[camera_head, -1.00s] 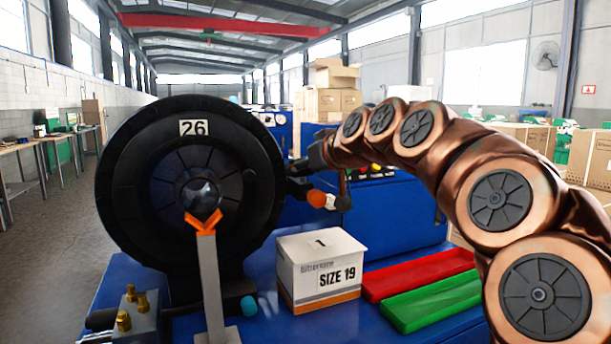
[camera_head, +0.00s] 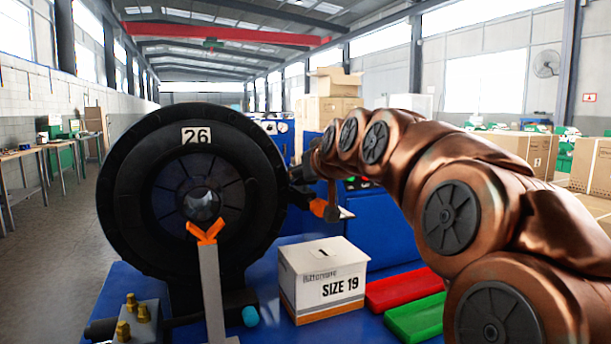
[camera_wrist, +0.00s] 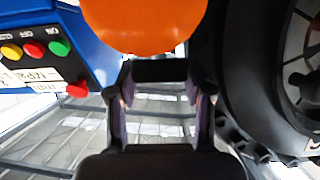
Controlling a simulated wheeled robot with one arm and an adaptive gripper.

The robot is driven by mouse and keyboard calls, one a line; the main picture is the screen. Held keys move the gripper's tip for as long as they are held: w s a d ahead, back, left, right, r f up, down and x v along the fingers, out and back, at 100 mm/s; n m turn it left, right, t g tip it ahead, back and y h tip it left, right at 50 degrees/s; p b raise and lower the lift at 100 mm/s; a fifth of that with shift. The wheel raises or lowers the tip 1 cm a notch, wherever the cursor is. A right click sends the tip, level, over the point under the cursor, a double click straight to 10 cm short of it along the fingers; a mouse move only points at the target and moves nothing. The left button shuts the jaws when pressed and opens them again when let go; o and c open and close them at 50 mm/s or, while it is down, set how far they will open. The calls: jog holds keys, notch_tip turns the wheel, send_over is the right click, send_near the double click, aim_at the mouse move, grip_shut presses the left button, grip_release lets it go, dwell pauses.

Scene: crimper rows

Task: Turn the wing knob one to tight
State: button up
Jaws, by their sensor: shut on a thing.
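My gripper (camera_wrist: 160,72) is shut at the side of the big black crimper head (camera_head: 150,235). Between its fingertips in the wrist view is a short dark bar, which looks like the wing of the wing knob (camera_wrist: 160,70). A large round orange part (camera_wrist: 145,22) sits just past the fingertips and is cut off by the top edge. In the head view, a small orange part (camera_head: 318,207) shows right of the crimper head, below the end of my arm. The grip itself is too small and dark to make out there. The knob's turn angle cannot be told.
A white SIZE 19 box (camera_head: 322,283) stands on the blue bench, beside red (camera_head: 400,290) and green (camera_head: 416,317) trays. A grey post with an orange fork (camera_head: 207,232) stands before the crimper. Coloured buttons (camera_wrist: 35,49) are close left in the wrist view.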

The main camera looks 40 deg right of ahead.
jog(key=o, duration=1.2)
jog(key=shift+f, duration=0.15)
jog(key=shift+s, duration=0.1)
jog(key=shift+s+a+r, duration=0.2)
jog(key=shift+s+r, duration=0.2)
jog(key=shift+s, duration=0.2)
jog(key=shift+v, duration=3.2)
jog(key=shift+d, duration=0.1)
jog(key=shift+c, duration=0.2)
